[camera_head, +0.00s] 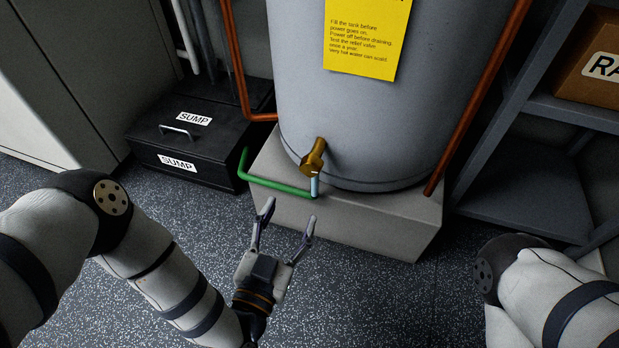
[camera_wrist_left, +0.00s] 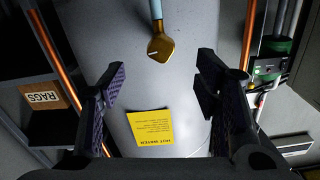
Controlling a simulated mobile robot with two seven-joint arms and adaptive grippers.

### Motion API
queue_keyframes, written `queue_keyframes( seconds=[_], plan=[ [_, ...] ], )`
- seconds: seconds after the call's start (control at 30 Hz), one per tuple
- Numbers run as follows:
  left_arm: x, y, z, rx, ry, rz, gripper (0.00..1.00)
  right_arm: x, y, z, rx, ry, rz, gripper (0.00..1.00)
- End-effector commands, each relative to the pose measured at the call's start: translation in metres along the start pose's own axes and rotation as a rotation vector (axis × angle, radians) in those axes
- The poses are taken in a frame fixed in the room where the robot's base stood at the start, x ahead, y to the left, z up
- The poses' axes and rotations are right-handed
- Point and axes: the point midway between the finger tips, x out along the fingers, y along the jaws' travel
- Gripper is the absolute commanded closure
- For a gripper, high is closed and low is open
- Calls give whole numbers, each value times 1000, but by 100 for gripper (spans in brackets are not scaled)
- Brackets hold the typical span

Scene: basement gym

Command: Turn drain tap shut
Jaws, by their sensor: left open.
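The brass drain tap (camera_head: 313,160) sticks out low on the front of the grey tank (camera_head: 370,80). A light blue strand (camera_head: 315,186), water or a tube, runs straight down from it. My left gripper (camera_head: 289,214) is open and empty, below and in front of the tap, its fingers pointing toward the tank and apart from it. In the left wrist view, which is upside down, the tap (camera_wrist_left: 160,47) shows between the two spread fingers, with a pale mark on its face. My right gripper is out of view; only part of my right arm shows.
The tank stands on a grey plinth (camera_head: 370,228). A green pipe (camera_head: 275,186) runs along it, left of the tap. Copper pipes (camera_head: 480,95) flank the tank. A black sump box (camera_head: 190,140) is left, a metal shelf (camera_head: 530,185) right. Speckled floor in front is clear.

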Motion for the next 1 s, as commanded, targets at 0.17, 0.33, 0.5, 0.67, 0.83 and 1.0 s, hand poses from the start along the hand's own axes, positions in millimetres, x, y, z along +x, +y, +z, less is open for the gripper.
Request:
queue_keyframes(
  seconds=[0.17,0.33,0.5,0.67,0.83,1.0],
  plan=[
    [30,-2,-3,3,17,-7,43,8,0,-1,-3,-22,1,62],
    [74,-2,-2,2,13,-6,43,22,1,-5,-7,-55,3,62],
    [107,-2,-2,2,10,-5,43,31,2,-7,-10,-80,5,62],
    [120,-2,-5,2,10,-4,43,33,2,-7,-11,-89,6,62],
    [121,-2,-7,2,9,-4,43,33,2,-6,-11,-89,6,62],
    [121,-2,-6,2,9,-4,66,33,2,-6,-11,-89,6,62]
  ],
)
